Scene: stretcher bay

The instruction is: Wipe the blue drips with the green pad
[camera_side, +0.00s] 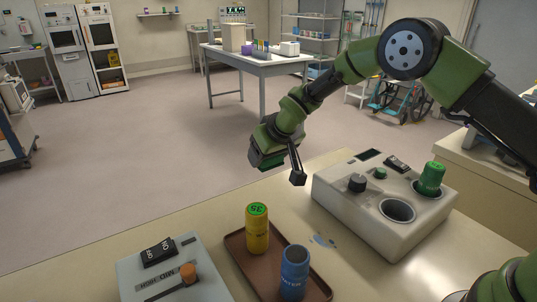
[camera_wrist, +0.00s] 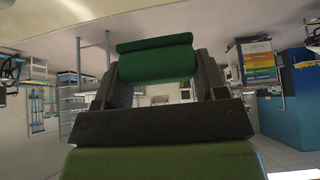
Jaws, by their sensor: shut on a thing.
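My gripper (camera_side: 266,150) is raised in the air at the middle of the side view, over the far edge of the worktop and well above it. It is shut on the green pad (camera_wrist: 156,60), which sits between the two fingers in the wrist view. The blue drips (camera_side: 323,240) are small streaks on the beige worktop, between the brown tray (camera_side: 236,240) and the grey console (camera_side: 335,185). The gripper is apart from the drips, behind and left of them.
A yellow canister (camera_side: 257,232) and an open blue cup (camera_side: 294,272) stand on the tray, close to the drips. The console has knobs, an empty round well (camera_side: 397,210) and a green canister (camera_side: 430,178). A grey switch box (camera_side: 140,285) stands front left.

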